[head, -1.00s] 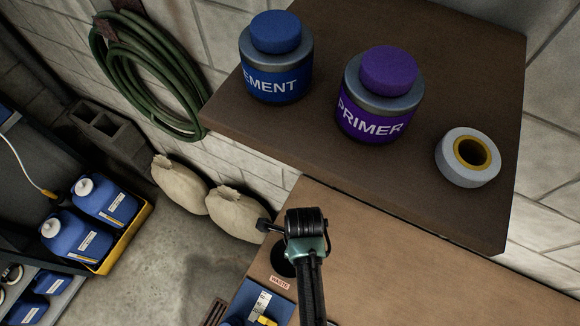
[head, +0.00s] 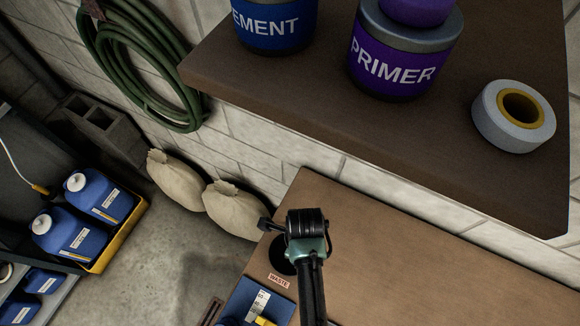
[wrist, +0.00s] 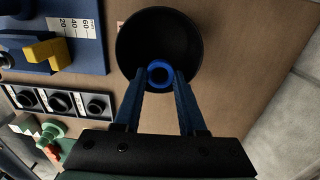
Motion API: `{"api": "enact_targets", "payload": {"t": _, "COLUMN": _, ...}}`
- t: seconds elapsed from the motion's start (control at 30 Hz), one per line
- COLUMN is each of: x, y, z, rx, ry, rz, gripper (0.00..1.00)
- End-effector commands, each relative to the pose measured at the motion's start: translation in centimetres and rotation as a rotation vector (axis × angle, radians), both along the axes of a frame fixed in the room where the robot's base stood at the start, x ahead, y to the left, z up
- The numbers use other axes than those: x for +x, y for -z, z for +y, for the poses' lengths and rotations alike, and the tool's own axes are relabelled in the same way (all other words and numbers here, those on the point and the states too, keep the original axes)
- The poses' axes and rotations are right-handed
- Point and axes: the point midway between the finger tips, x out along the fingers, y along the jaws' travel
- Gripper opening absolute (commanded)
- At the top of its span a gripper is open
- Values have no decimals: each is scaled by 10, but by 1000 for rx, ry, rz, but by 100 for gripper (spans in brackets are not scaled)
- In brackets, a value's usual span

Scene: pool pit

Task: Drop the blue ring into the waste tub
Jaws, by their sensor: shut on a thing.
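The blue ring (wrist: 158,64) shows in the wrist view between the tips of my gripper (wrist: 160,75), which is shut on it. Behind the ring is the round black waste tub (wrist: 135,45), and the ring appears over the lower middle of its opening. How high the ring is above the tub I cannot tell. In the head view the tub (head: 280,258) is a dark round shape above a small WASTE label (head: 281,281), partly covered by my arm. The ring is hidden in that view.
A brown shelf (head: 300,105) holds a blue cement can (head: 273,25), a purple primer can (head: 395,60) and a tape roll (head: 488,120). The bench (head: 400,255) at right is bare.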

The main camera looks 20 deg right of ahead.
Motion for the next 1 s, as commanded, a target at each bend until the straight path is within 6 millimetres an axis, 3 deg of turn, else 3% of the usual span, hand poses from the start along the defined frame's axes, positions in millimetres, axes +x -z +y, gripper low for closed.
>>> {"api": "enact_targets", "payload": {"t": 0.03, "x": 0, "y": 0, "z": 0, "rx": 0, "ry": 0, "rz": 0, "gripper": 42}}
{"api": "enact_targets", "payload": {"t": 0.23, "x": 0, "y": 0, "z": 0, "rx": 0, "ry": 0, "rz": 0, "gripper": 75}}
{"api": "enact_targets", "payload": {"t": 0.67, "x": 1, "y": -10, "z": -1, "rx": -1, "ry": 0, "rz": -2, "gripper": 75}}
{"api": "enact_targets", "payload": {"t": 1.0, "x": 3, "y": -72, "z": -3, "rx": -2, "ry": 0, "rz": -7, "gripper": 75}}
